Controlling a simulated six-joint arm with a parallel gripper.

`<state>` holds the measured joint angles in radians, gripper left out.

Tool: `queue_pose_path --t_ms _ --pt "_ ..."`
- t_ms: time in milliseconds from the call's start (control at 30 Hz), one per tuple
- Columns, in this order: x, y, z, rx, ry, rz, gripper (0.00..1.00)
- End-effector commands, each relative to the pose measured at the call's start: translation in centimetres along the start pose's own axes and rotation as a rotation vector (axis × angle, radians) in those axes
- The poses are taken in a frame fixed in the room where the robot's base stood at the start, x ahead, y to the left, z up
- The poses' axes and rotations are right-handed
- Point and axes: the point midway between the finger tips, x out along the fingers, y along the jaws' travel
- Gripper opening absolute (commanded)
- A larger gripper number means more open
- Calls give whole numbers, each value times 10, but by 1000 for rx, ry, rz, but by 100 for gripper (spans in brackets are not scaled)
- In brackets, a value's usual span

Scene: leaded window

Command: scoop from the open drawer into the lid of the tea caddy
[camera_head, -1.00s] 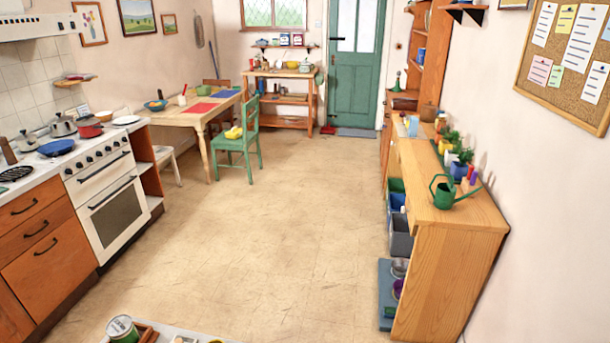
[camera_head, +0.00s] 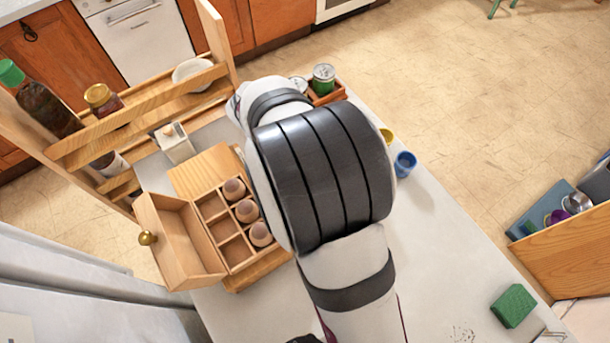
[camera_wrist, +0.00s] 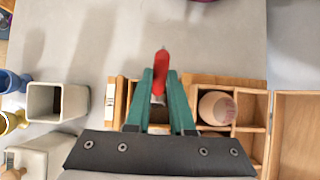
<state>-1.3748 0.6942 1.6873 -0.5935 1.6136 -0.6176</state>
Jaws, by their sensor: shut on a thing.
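In the wrist view, my gripper (camera_wrist: 160,90) has its green fingers closed on a slim red piece (camera_wrist: 162,62), seemingly the scoop's handle. A small pale part shows between the fingers; the scoop's bowl is not clear. The gripper is above the wooden compartment box. The open drawer (camera_head: 180,242), with a brass knob, projects from that box, and it also shows at the right of the wrist view (camera_wrist: 298,130). A cream caddy (camera_head: 173,143) with a small knob stands beside the box. A square open cream container (camera_wrist: 57,102) stands left of the fingers; whether it is the lid is unclear.
The box (camera_head: 236,262) holds several brown egg-like things (camera_head: 247,211). A wooden rack (camera_head: 140,110) with bottles stands behind. Blue (camera_head: 405,164) and yellow (camera_head: 387,135) cups and a green tin (camera_head: 323,78) are nearby. A green sponge (camera_head: 513,305) lies on the clearer right side.

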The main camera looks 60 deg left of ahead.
Motion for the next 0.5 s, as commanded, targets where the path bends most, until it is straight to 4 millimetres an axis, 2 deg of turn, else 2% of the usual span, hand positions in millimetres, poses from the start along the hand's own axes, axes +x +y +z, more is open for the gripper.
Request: queue_pose_path --t_ms 167,500 --pt "-7 0 -11 0 1 0 0" --pt "-17 0 14 -1 128 1 0"
